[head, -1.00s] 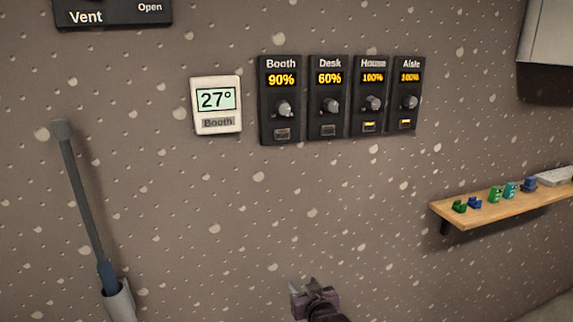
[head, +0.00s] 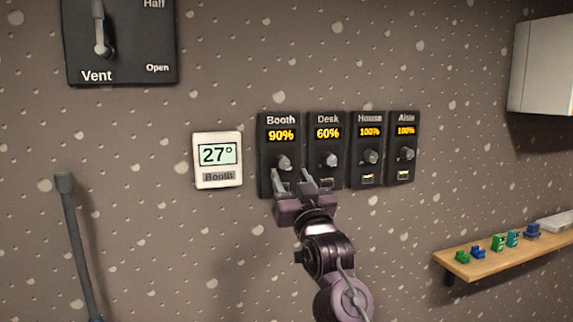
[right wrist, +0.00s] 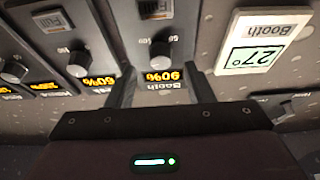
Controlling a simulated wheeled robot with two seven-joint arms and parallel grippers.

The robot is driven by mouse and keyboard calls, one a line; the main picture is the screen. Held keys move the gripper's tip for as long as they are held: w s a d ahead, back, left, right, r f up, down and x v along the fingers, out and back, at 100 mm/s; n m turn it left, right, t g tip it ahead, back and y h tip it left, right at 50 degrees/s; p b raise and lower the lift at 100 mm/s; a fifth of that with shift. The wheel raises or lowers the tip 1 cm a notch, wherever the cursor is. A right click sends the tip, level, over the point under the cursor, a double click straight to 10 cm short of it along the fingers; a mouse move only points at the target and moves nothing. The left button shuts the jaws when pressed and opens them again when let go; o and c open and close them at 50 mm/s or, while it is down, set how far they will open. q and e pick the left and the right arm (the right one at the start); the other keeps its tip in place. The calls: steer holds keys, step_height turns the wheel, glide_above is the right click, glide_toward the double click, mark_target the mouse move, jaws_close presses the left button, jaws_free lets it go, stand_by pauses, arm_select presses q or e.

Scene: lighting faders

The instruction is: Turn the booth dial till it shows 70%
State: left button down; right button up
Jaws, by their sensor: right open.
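The booth dial (head: 284,162) is a grey knob on a black panel, under a yellow display (head: 281,135) reading 90%. My right gripper (head: 292,174) is open, its two fingers pointing up at the lower part of the booth panel, just below the knob. In the right wrist view, which is upside down, the booth dial (right wrist: 160,48) lies beyond the gap between the open fingers (right wrist: 163,85). Nothing is between the fingers, and they seem apart from the knob. My left gripper is not in view.
The desk panel (head: 328,133) reads 60%; the house (head: 370,132) and aisle (head: 406,131) panels read 100%. A white thermostat (head: 217,155) showing 27° is left of the booth panel. A vent lever panel (head: 120,45) is upper left, a wooden shelf (head: 500,253) lower right.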

mark_target(285, 167)
steer(key=shift+p+x, duration=0.7)
steer(key=shift+x, duration=1.2)
steer(key=c, duration=1)
